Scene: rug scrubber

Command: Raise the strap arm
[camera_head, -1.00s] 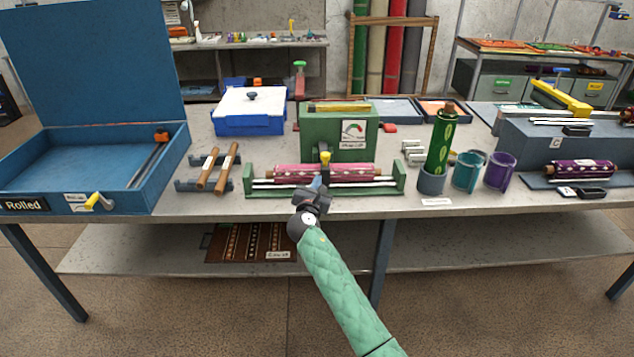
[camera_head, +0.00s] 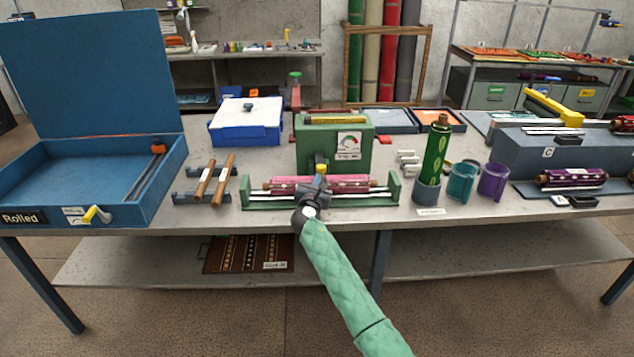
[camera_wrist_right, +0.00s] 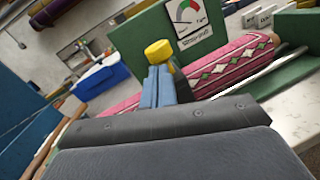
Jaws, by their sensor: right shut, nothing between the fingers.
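The green machine (camera_head: 336,148) with a gauge stands at the centre of the table. A pink patterned rolled rug (camera_head: 350,184) lies in the green cradle (camera_head: 394,188) in front of it. What looks like the strap arm ends in a yellow knob (camera_head: 322,168) at the front of the machine; the rest of it is mostly hidden. My right gripper (camera_head: 318,183) is shut and empty in front of the rug, just below the knob. In the right wrist view the blue fingers (camera_wrist_right: 160,88) are together, and the yellow knob (camera_wrist_right: 158,51) shows right beyond their tips; contact is unclear.
A blue open case (camera_head: 60,195) stands at the left, with wooden rollers (camera_head: 212,180) on a rack beside it. A green roll (camera_head: 435,155) and cups (camera_head: 493,181) stand to the right. A grey-blue machine (camera_head: 560,148) is farther right.

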